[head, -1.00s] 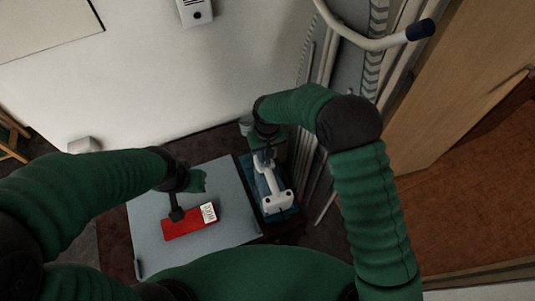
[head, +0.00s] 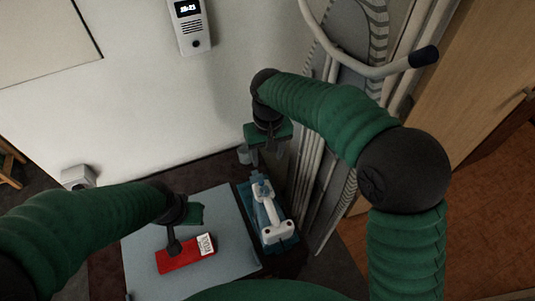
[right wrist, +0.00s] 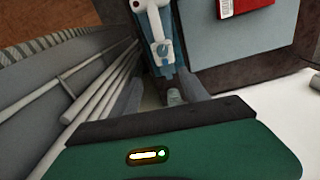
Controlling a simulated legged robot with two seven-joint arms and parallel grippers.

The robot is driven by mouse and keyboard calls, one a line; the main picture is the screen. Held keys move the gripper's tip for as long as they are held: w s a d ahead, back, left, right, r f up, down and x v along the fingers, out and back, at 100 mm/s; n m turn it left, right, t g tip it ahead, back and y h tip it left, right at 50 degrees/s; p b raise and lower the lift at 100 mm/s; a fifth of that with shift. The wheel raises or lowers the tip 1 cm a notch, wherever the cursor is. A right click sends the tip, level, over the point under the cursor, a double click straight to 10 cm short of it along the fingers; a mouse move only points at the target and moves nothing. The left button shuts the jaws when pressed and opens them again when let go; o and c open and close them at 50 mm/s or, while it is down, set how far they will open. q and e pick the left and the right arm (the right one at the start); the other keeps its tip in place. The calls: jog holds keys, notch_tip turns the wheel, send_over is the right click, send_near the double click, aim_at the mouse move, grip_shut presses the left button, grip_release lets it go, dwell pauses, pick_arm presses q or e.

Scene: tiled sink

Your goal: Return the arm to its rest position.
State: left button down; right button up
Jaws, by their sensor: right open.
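My right gripper (head: 267,155) is open and empty, held in the air just behind the white tool (head: 278,230), apart from it. The tool lies in a narrow teal tray (head: 246,203) on the dark table. In the right wrist view the open fingers (right wrist: 158,92) show at the near end of the white tool (right wrist: 162,48), with nothing between them. My left gripper (head: 174,245) points down at a red box with a white label (head: 180,260). Whether its fingers are open or touch the box cannot be told.
A grey board (head: 145,270) lies under the red box. White pipes and a folded grey frame (head: 340,80) stand close on the right of my right arm. A wooden door (head: 470,100) is farther right. A wall intercom (head: 190,28) hangs at the back.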

jog(key=shift+a+r, duration=0.2)
jog(key=shift+a, duration=0.05)
jog(key=s+d+f+m+t, duration=0.1)
jog(key=s+d+f, duration=0.2)
jog(key=s+d, duration=0.5)
jog(key=s+d+f+m+t, duration=0.1)
jog(key=s+d+f+m, duration=0.1)
jog(key=s+d, duration=0.6)
jog(key=d+f, duration=0.1)
jog(key=d, duration=0.2)
jog(key=shift+d+f+m, duration=0.25)
jog(key=shift+d+m, duration=0.05)
jog(key=shift+d, duration=0.1)
